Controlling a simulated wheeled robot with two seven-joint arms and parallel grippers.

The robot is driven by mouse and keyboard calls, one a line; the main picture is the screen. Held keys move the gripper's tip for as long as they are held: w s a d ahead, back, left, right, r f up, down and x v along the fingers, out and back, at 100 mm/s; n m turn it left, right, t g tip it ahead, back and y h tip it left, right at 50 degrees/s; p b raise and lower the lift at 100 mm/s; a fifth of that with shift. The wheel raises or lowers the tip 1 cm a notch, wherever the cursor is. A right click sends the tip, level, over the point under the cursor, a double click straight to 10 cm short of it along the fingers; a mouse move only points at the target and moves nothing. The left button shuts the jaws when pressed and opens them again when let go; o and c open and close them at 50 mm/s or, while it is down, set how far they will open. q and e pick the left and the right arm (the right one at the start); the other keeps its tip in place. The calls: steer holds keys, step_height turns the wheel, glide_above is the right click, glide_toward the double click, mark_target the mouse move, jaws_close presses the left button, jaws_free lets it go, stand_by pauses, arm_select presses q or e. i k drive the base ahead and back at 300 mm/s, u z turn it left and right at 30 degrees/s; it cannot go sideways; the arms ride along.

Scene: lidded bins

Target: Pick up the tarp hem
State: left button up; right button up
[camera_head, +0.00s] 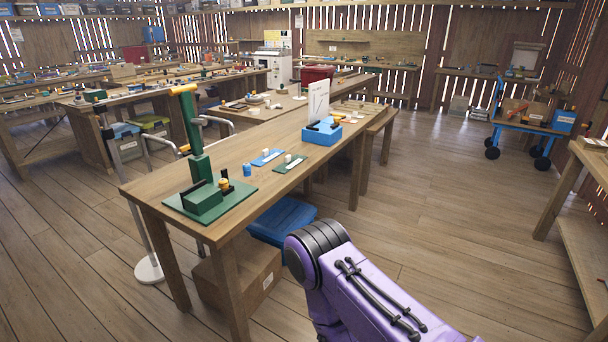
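I cannot tell for sure which thing is the tarp hem. On the long wooden table (222,163) lie a small flat blue piece (266,158) and a small flat dark green piece (290,164), each with a white part on it. A green press-like tool (203,197) with a tall arm and yellow-orange handle stands on a green base at the table's near end. A purple arm of mine (365,290) comes in from the lower right, in front of the table. Neither of my grippers shows.
A blue box (322,135) with a white sign (318,100) stands farther along the table. A blue lid-like thing (283,220) and a brown box (265,268) are under the table. A blue cart (533,122) stands at right. Open floor (450,215) lies between.

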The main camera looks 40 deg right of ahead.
mark_target(291, 162)
steer(key=u, duration=0.05)
steer(key=k, duration=0.6)
steer(key=z, duration=1.2)
steer(key=i, duration=1.5)
steer(key=u, duration=0.4)
